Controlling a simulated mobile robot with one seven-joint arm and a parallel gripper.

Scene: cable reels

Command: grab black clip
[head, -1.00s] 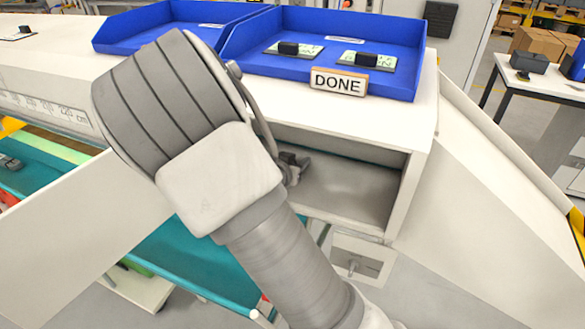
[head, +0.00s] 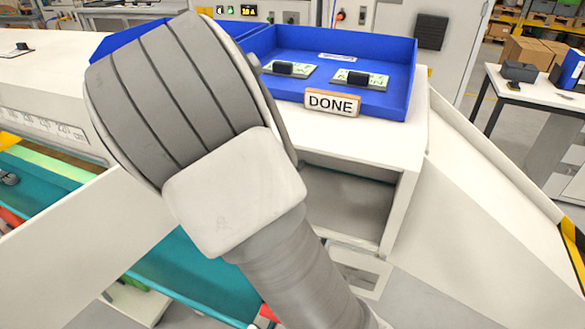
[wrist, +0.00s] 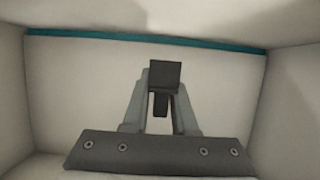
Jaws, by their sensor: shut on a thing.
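In the wrist view my gripper (wrist: 160,112) is shut on a small black clip (wrist: 165,74), which shows as a dark block at the fingertips with a narrower dark part below it between the fingers. Pale walls surround the gripper and the clip, with a teal strip along the far edge. In the head view my thick grey and white arm covers the gripper and the held clip, so neither shows there.
A blue tray (head: 408,75) on the white bench holds two green-and-white cards (head: 289,69) with black blocks on them. A "DONE" sign (head: 332,102) stands at its front. Below is an open white compartment (head: 347,205). A side table (head: 545,88) stands at right.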

